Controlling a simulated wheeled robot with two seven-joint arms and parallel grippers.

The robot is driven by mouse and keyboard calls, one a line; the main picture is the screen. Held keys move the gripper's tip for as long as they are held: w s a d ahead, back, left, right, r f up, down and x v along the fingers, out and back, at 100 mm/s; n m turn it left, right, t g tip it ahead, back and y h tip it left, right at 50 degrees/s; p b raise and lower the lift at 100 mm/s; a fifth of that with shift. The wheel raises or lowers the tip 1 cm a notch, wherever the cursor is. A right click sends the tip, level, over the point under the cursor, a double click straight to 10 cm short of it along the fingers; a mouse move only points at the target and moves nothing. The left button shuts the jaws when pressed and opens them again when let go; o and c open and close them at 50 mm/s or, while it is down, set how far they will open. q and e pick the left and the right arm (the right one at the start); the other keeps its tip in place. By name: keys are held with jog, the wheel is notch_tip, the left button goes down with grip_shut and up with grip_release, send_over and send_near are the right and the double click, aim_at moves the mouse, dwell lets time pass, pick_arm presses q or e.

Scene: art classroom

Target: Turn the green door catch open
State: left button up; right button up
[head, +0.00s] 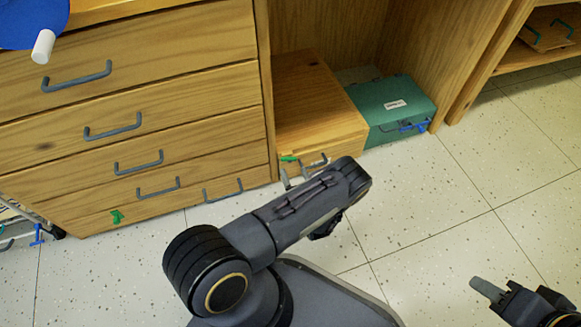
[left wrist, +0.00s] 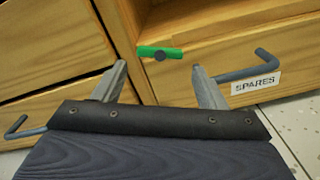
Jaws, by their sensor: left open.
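A green catch (head: 289,158) sits at the upper left of the front of a low wooden box (head: 312,92). In the left wrist view the catch (left wrist: 160,53) is a bar lying nearly level, with a dark pivot near its middle. My left gripper (head: 295,177) is open in front of it. In the left wrist view its two fingertips (left wrist: 158,68) stand apart on either side of the catch, with nothing between them. Contact cannot be told. My right gripper (head: 486,289) shows partly at the lower right, away from the box; its opening is unclear.
The box front has a grey handle (left wrist: 250,72) and a SPARES label (left wrist: 256,83). A drawer cabinet (head: 130,80) stands left, with another green catch (head: 117,216) low down. A green case (head: 400,98) with a blue catch (head: 421,126) stands right. Speckled floor is clear at right.

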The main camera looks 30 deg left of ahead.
aim_at(291, 165)
pick_arm(q)
jog(key=b+x, duration=0.1)
jog(key=x, duration=0.3)
jog(key=shift+w+a, duration=0.2)
jog(key=shift+a, duration=0.1)
jog(key=shift+c, duration=0.3)
jog(key=c, duration=0.6)
jog(key=shift+d+n, duration=0.1)
jog(key=shift+n, duration=2.3)
jog(key=shift+c, duration=0.2)
jog(key=o, duration=0.7)
